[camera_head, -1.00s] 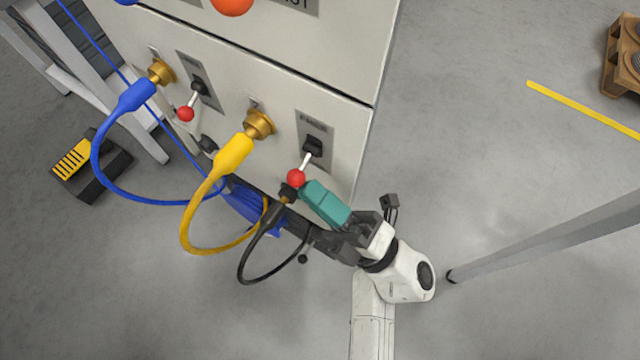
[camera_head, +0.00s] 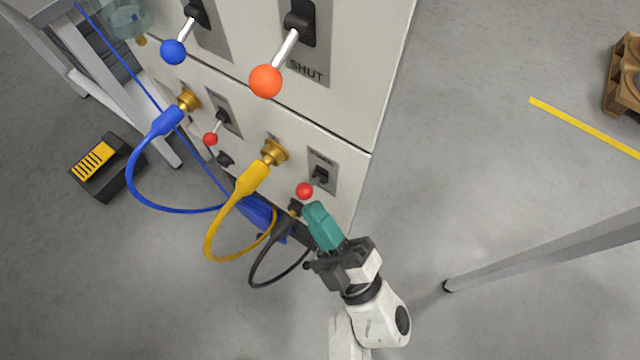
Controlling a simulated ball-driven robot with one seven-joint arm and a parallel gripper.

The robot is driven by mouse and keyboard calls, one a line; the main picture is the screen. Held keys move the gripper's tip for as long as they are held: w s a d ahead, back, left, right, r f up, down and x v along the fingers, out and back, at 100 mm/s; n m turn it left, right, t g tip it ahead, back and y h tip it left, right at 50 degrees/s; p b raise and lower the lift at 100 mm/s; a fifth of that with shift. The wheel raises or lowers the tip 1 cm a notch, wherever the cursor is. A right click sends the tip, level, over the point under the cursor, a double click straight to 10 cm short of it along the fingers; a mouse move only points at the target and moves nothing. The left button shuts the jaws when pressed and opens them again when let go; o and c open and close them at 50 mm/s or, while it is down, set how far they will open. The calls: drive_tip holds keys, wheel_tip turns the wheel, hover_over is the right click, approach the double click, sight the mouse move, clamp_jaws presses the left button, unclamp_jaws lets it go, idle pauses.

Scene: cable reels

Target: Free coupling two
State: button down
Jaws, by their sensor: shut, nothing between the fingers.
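On the pale cabinet's lower panel, a yellow plug (camera_head: 252,178) sits at a brass coupling (camera_head: 274,152), and a blue plug (camera_head: 168,119) sits at another brass coupling (camera_head: 188,100). A red-knobbed lever (camera_head: 304,190) is right of the yellow one, and another red-knobbed lever (camera_head: 210,138) is between the two couplings. No coupling number is readable. A black cable (camera_head: 262,268) runs to a dark fitting low on the panel, partly hidden by my gripper. My gripper (camera_head: 314,208), with teal fingers, is shut and empty just below the right red knob. Contact with it cannot be told.
Larger levers with an orange knob (camera_head: 265,81) and a blue knob (camera_head: 173,51) jut from the upper panel. The blue cable (camera_head: 150,200) and yellow cable (camera_head: 212,232) hang in loops. Floor right of the cabinet is open up to a grey metal leg (camera_head: 540,251).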

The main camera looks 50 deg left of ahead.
drive_tip(key=b+v, duration=0.2)
drive_tip(key=v, duration=0.8)
drive_tip(key=shift+d+f, duration=0.2)
drive_tip(key=shift+d, duration=0.15)
drive_tip(key=shift+s, duration=0.1)
